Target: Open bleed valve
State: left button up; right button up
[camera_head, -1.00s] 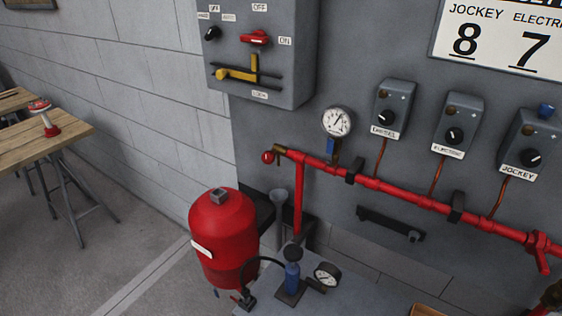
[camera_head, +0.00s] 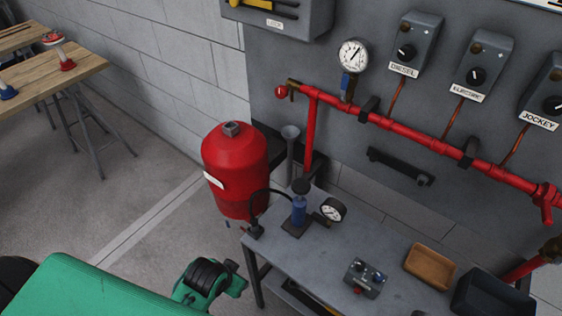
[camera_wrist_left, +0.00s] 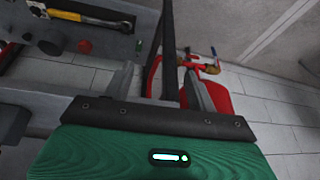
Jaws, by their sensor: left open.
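A red horizontal pipe (camera_head: 420,140) runs along the grey panel. At its left end is a small brass fitting with a round red knob (camera_head: 281,91); I cannot tell if this is the bleed valve. A red tank (camera_head: 235,165) stands left of the bench. In the left wrist view, brass fittings with red and blue handles (camera_wrist_left: 208,66) show beside the red tank (camera_wrist_left: 215,100). My left gripper (camera_wrist_left: 158,72) is open and empty, with a dark upright bar showing between its fingers. My green left arm is low at the front in the head view, below the pipe and tank.
The grey bench (camera_head: 325,265) holds a blue hand pump (camera_head: 299,211) with a gauge, a small control box (camera_head: 364,277) and a brown tray (camera_head: 430,267). A round pressure gauge (camera_head: 353,54) is above the pipe. A wooden table (camera_head: 60,65) stands at left. The floor between is clear.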

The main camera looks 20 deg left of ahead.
pick_arm(q)
jog(key=w+r+m+t, duration=0.2)
jog(key=w+r+t, duration=0.1)
jog(key=w+r, duration=0.45)
jog(key=m+t+h, duration=0.4)
jog(key=m+t, duration=0.3)
jog(key=t, duration=0.3)
send_near(279, 94)
jog(key=p+x, duration=0.3)
jog(key=x, duration=0.8)
jog(key=shift+p, duration=0.4)
jog(key=c, duration=1)
